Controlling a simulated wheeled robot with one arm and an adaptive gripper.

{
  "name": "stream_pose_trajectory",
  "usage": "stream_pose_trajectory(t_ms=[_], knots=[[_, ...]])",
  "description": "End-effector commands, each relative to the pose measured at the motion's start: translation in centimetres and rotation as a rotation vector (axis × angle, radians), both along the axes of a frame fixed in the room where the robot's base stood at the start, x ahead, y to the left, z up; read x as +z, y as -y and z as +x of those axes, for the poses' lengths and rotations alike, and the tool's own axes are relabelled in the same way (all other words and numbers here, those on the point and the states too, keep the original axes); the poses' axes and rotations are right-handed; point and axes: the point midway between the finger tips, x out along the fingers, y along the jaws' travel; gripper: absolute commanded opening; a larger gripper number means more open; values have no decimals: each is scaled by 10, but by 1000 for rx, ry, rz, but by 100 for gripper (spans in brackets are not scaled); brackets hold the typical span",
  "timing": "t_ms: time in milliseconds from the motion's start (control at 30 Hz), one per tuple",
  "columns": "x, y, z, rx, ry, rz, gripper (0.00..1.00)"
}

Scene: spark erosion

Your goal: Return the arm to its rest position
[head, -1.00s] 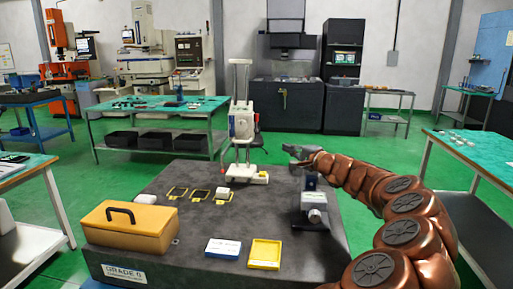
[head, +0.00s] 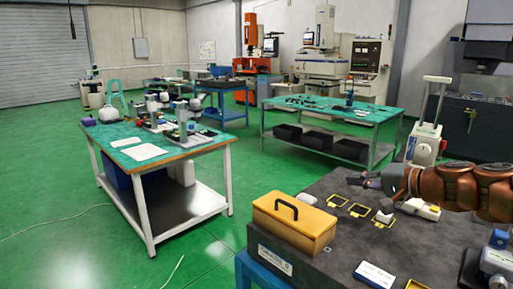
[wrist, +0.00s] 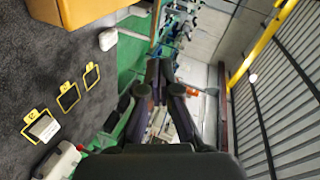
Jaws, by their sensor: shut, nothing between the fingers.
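My gripper (head: 364,181) is at the right of the head view, at the end of my copper-coloured arm. It is level, pointing left above the dark granite table (head: 340,260). In the wrist view my gripper (wrist: 160,68) shows in the middle with its fingers close together and nothing between them. It is apart from the things on the table.
The granite table bears a yellow case (head: 293,222), several yellow frames (head: 358,210), a white-and-blue box (head: 375,274) and a grey vise (head: 497,262). A white height stand (head: 425,145) is behind my arm. A green-topped bench (head: 160,140) stands left, with open green floor around it.

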Motion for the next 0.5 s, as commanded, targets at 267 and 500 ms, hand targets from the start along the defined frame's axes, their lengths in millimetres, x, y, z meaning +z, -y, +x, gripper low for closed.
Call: stream_pose_trajectory(t_ms=[267, 500], knots=[[-39, -132, -100, 333, -184, -290, 0], [-101, -164, -225, 548, -421, -613, 0]])
